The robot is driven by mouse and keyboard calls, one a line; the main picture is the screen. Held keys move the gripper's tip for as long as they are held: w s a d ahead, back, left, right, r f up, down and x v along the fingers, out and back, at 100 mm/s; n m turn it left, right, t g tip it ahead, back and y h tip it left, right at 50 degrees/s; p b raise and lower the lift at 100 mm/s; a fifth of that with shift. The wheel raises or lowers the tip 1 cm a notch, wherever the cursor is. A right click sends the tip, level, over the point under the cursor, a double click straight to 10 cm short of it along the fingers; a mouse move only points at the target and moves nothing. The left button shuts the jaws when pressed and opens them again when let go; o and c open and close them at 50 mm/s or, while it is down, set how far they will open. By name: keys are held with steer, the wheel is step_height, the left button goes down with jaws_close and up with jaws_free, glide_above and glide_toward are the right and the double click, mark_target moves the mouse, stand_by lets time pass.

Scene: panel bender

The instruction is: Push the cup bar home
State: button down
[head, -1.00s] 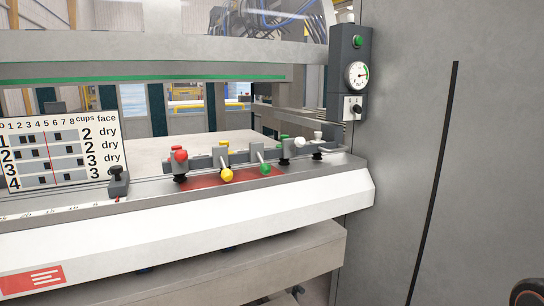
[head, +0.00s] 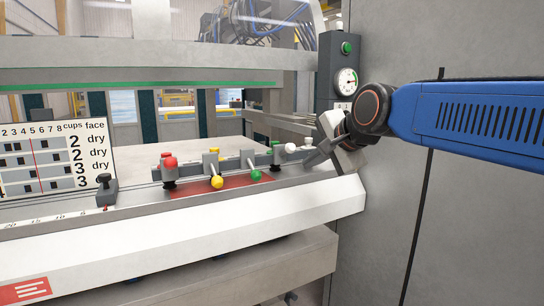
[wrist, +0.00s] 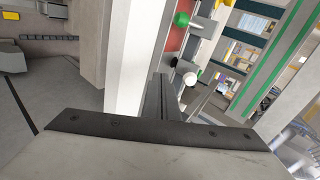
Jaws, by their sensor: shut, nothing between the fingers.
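The cup bar (head: 235,160) is a grey bar along the back of the machine's ledge. It carries a red knob (head: 170,162), a yellow ball (head: 217,182), a green ball (head: 256,175) and a white ball (head: 290,148) at its right end. My gripper (head: 314,156) is at the right end of the bar, close to the white ball, and hides that part. In the wrist view my gripper (wrist: 160,82) is shut and empty, with the white ball (wrist: 190,79) just right of the fingertips. I cannot tell whether they touch the bar.
A chart board (head: 55,155) and a small black-handled slider (head: 105,187) stand at left. A gauge post (head: 345,50) rises behind my arm. A grey wall panel (head: 480,220) fills the right. The white front rail (head: 200,222) is clear.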

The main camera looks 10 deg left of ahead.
steer(key=m+y, duration=0.1)
glide_toward(267, 158)
steer(key=shift+x, duration=3)
steer(key=shift+a, duration=0.15)
